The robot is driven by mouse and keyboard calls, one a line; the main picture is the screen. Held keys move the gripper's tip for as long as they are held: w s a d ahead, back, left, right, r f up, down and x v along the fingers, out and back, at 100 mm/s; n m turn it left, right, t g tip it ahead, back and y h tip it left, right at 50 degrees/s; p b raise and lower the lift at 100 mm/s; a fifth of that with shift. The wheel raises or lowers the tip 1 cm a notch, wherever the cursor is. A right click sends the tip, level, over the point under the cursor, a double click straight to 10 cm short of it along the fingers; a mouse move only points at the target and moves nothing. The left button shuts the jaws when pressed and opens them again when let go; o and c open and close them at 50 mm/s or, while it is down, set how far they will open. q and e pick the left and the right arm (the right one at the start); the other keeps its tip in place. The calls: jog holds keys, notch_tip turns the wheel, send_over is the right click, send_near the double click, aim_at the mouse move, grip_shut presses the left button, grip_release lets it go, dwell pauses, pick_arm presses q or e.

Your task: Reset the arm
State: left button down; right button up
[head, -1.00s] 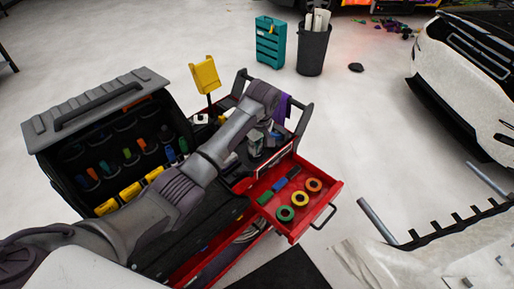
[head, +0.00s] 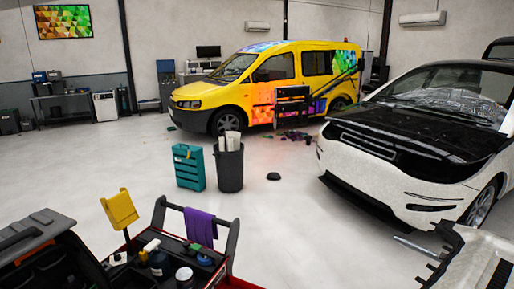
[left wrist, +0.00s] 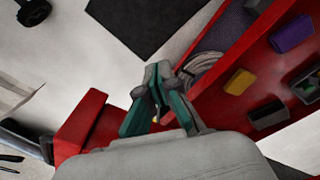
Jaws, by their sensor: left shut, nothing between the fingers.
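My left gripper (left wrist: 158,90) shows in the left wrist view with its fingers shut and nothing held. It hangs over or beside the red tool cart (left wrist: 85,125), and I cannot tell how far above. My left arm does not show in the head view. The cart's top shows at the bottom of the head view, with a purple cloth (head: 200,226) on its handle and a yellow holder (head: 120,209) on a post. My right gripper is in neither view.
A teal case (head: 189,168) and a dark bin with rolls (head: 229,168) stand beyond the cart. A white car (head: 420,150) is at right, a yellow van (head: 275,85) behind. Coiled cable (left wrist: 205,66) lies in the cart. Open floor is at left.

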pick_arm(q)
jog(key=s+f+m+b, duration=0.1)
jog(key=s+f+m, duration=0.1)
jog(key=s+f, duration=0.85)
jog(key=s+a+f+m, duration=0.1)
jog(key=s+a+f, duration=0.3)
jog(key=s, duration=0.5)
jog(key=s+a+f+m, duration=0.2)
jog(key=s+a+f, duration=0.2)
jog(key=s, duration=0.5)
jog(key=s+a+f+m+b, duration=0.1)
jog(key=s+a+f, duration=0.3)
jog(key=s, duration=0.6)
jog(key=shift+a+f+m+y, duration=0.3)
jog(key=shift+a+m, duration=0.1)
jog(key=shift+a, duration=0.5)
jog(key=shift+w+d+r, duration=0.1)
jog(key=shift+d+r, duration=0.05)
jog(key=shift+d, duration=0.2)
